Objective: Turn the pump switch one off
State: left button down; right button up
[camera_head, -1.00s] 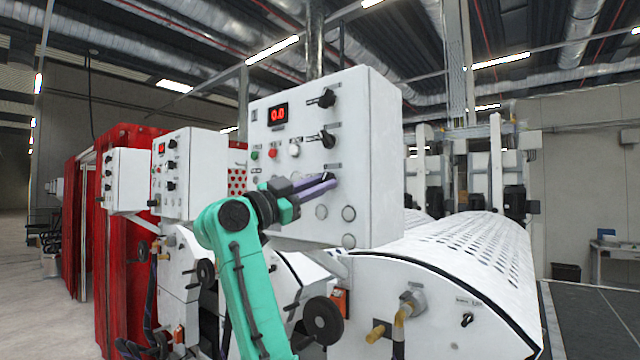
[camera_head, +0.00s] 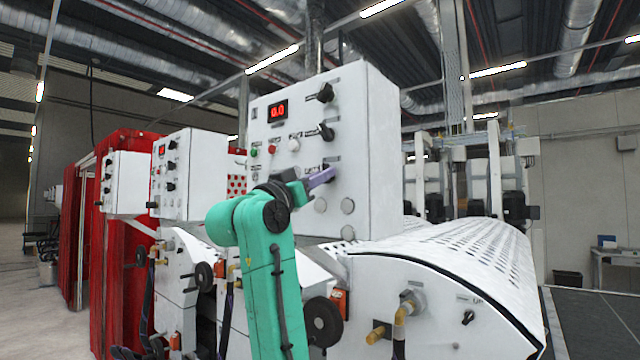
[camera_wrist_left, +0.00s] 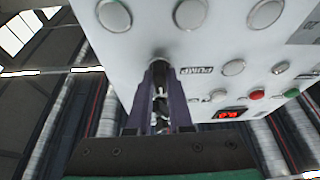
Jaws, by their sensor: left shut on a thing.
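The white control box (camera_head: 370,150) carries a red "0.0" display, push buttons and a column of black knobs on its front. My left gripper (camera_head: 326,177) is at the lowest knob of that column, its purple fingers pointing at the panel. In the left wrist view, the gripper (camera_wrist_left: 160,85) has one finger on each side of the black pump switch (camera_wrist_left: 160,57), beside a "PUMP" label, and is shut on it. The fingers hide most of the knob, so I cannot read its angle. My right gripper is in neither view.
Two more black knobs, the upper (camera_head: 325,92) and the middle (camera_head: 325,131), sit above my gripper. A red button (camera_head: 272,149) and a white button (camera_head: 293,145) are to the left. The white perforated roller cover (camera_head: 450,250) lies below right.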

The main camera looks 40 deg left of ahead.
pick_arm(q)
jog(key=shift+s+d+r+n+g+y, duration=0.15)
jog(key=shift+n+y, duration=0.5)
jog(key=shift+n, duration=0.6)
jog(key=shift+w+a+r+n+g+y, duration=0.15)
jog(key=shift+n+y, duration=0.45)
jog(key=shift+n, duration=0.6)
jog(key=shift+s+d+n+g+y, duration=0.1)
jog(key=shift+s+n+g+y, duration=0.1)
jog(key=shift+n+y, duration=0.75)
jog(key=shift+n+h, duration=0.3)
jog(key=shift+n, duration=0.2)
jog(key=c, duration=0.8)
grip_release()
jog(key=shift+w, duration=0.1)
jog(key=shift+f, duration=0.1)
jog(key=b+v, duration=0.8)
jog(key=v, duration=0.6)
jog(key=shift+s, duration=0.3)
